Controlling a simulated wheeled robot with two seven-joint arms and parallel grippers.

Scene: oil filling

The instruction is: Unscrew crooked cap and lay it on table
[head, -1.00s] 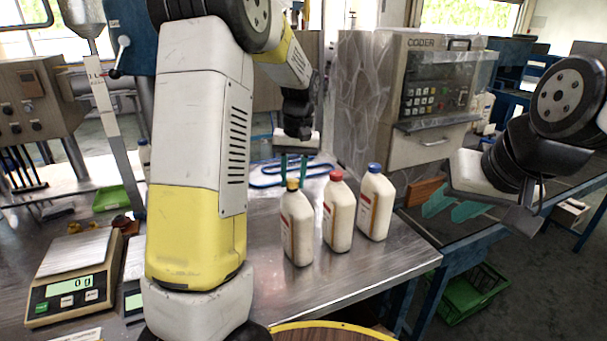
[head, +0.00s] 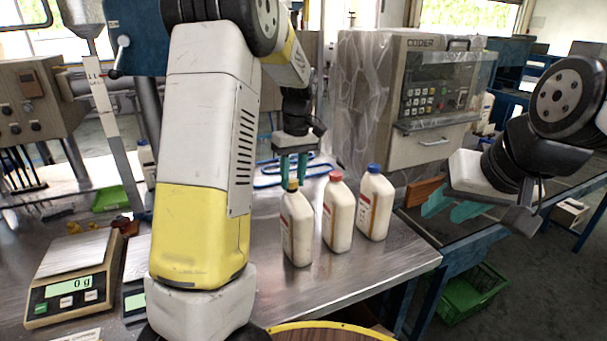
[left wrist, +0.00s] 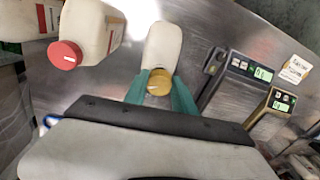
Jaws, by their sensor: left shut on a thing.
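Three white bottles stand in a row on the metal table. The left bottle (head: 298,230) has a yellow cap (head: 293,185), the middle one (head: 339,217) a red cap (head: 336,175), the right one (head: 374,208) a blue cap (head: 374,168). My left gripper (head: 293,180) points down over the left bottle, its teal fingers shut on the yellow cap. In the left wrist view the yellow cap (left wrist: 159,82) sits between the fingertips at the bottle's neck. I cannot tell how far it tilts. My right gripper (head: 450,209) is open and empty, right of the bottles.
A scale (head: 75,265) stands at the table's left, near a green tray (head: 110,199). A blue looped tube (head: 285,173) lies behind the bottles. A coder machine (head: 420,95) stands behind right. Bare table (head: 330,283) lies in front of the bottles.

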